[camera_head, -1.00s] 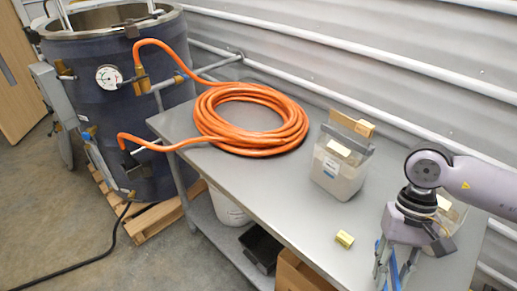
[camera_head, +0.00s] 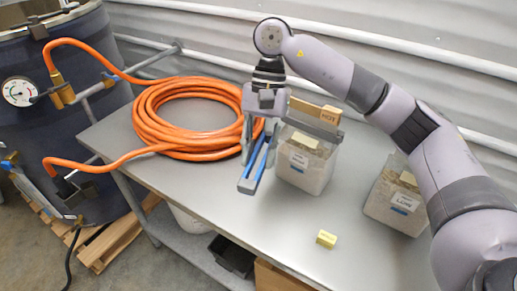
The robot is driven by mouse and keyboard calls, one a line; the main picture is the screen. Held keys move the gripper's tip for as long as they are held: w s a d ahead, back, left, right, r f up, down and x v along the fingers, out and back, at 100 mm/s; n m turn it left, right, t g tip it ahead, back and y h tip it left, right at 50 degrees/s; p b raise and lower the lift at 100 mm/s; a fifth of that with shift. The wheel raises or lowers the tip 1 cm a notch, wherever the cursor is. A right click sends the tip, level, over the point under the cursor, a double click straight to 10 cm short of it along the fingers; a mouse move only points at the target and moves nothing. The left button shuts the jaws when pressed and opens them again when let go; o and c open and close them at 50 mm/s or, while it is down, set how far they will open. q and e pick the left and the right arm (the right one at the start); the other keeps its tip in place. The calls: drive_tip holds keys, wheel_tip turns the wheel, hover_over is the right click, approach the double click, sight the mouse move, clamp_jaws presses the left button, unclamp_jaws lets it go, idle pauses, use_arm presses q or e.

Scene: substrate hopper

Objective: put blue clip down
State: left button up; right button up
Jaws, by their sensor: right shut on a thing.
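The blue clip (camera_head: 256,168) is a long blue and grey piece that hangs down from my right gripper (camera_head: 255,138). My left gripper is not in view.
A coiled orange hose (camera_head: 150,128) lies on the table's left part. Two clear containers, one in the middle (camera_head: 306,168) and one at right (camera_head: 396,205), stand on the table. A small yellow block (camera_head: 326,239) lies near the front edge. The front middle is clear.

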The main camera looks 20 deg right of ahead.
sight(259, 145)
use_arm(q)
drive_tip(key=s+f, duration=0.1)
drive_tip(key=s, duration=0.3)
use_arm(e)
drive_tip(key=shift+w+d+r+m+y, duration=0.1)
drive_tip(key=shift+w+r+m+y, duration=0.15)
drive_tip(key=shift+w+m, duration=0.25)
drive_tip(key=shift+w+d+r+m+y, duration=0.15)
drive_tip(key=shift+w+r+m, duration=0.1)
drive_tip(key=shift+w+m, duration=0.25)
drive_tip(key=shift+w+d+f+m+t, duration=0.1)
drive_tip(key=shift+w+f+m+t, duration=0.2)
drive_tip(key=shift+w+f, duration=0.15)
drive_tip(key=f, duration=0.3)
drive_tip(key=shift+s+f, duration=0.2)
wheel_tip(259, 145, down, 10)
drive_tip(key=shift+f+p, duration=0.2)
drive_tip(key=shift+p, duration=0.85)
drive_tip(key=shift+w+f+p, duration=0.1)
drive_tip(key=shift+f+p, duration=0.45)
drive_tip(key=shift+f, duration=1.95)
drive_tip(key=o, duration=0.6)
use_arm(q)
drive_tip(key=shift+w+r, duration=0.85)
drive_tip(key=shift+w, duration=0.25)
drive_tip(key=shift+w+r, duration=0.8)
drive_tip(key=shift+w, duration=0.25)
use_arm(e)
drive_tip(key=o, duration=0.5)
